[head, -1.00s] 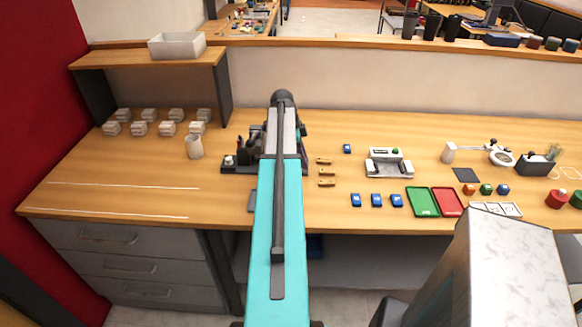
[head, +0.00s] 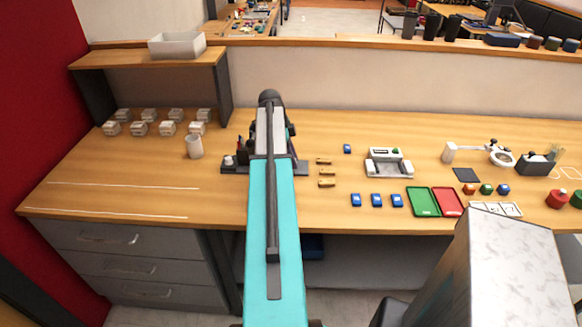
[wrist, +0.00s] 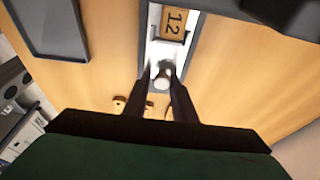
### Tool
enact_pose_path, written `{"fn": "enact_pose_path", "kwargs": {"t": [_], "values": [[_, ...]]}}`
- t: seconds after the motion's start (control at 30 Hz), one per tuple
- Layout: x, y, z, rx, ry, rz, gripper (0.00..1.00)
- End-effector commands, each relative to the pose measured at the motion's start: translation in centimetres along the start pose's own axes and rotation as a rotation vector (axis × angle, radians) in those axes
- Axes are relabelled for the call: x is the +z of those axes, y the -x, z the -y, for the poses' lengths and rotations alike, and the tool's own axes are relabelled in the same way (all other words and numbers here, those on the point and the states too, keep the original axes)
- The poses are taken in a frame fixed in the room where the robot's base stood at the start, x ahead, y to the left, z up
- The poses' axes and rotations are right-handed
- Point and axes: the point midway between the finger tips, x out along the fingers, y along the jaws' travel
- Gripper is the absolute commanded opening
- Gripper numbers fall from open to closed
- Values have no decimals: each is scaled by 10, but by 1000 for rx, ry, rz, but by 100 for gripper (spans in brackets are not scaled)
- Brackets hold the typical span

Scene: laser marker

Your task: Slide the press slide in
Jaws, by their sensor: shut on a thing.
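In the wrist view, my gripper (wrist: 163,72) is shut on the pale round knob (wrist: 162,80) at the near end of the press slide (wrist: 158,52). The slide is a light, narrow carriage, and a brass plate marked 12 (wrist: 174,22) lies in it beyond my fingertips. The slide runs up out of the top of the picture between grey edges, so its far end is hidden. In the head view, my arm covers the slide and most of the press; part of the press's dark base (head: 233,168) shows left of the arm.
A dark tray (wrist: 68,52) lies to the left in the wrist view. Brass plates (head: 326,184) lie right of my arm in the head view, near blue blocks (head: 376,200) and a white fixture (head: 389,168). A pale cup (head: 194,147) stands left of the press.

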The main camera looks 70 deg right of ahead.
Motion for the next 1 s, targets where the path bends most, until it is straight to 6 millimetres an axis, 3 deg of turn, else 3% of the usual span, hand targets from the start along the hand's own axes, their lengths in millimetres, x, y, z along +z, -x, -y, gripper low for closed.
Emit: {"fn": "enact_pose_path", "kwargs": {"t": [0.03,0.67,0.7,0.73,1.0], "values": [[6,-6,-3,9,4,6,12],[26,0,-3,10,3,6,12],[26,0,-3,10,3,6,28],[26,0,-3,10,3,6,33],[24,3,-3,10,3,5,36]]}}
